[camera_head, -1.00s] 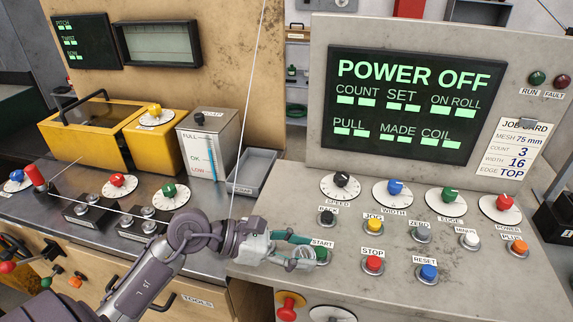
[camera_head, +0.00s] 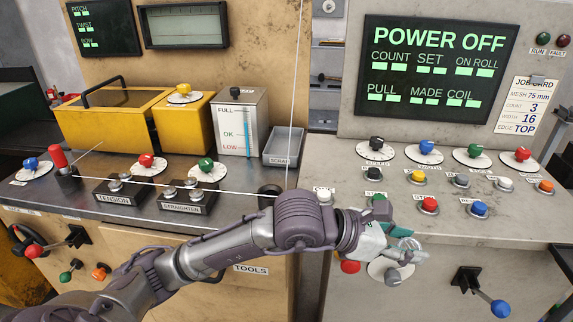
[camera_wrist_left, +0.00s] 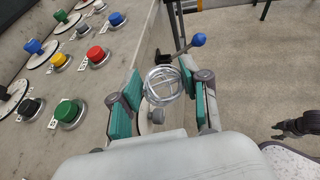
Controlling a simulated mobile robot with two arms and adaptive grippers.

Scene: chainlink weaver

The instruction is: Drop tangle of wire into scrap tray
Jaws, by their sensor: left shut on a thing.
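My left gripper (camera_head: 400,248) is shut on the tangle of wire (camera_wrist_left: 163,83), a small ball of silvery loops. In the left wrist view the tangle sits between the green finger pads of my left gripper (camera_wrist_left: 160,95). In the head view the tangle (camera_head: 411,252) shows faintly at the fingertips, in front of the console's front edge. The scrap tray (camera_head: 284,160) is a grey open bin with a SCRAP label, on the left bench beside the gauge box. It is well back and to the left of my gripper.
The control console (camera_head: 450,215) carries several knobs and buttons close behind my left gripper. A blue-ended lever (camera_head: 490,300) sticks out of its front. A thin upright wire (camera_head: 294,80) passes just right of the tray. The gauge box (camera_head: 235,120) stands left of the tray.

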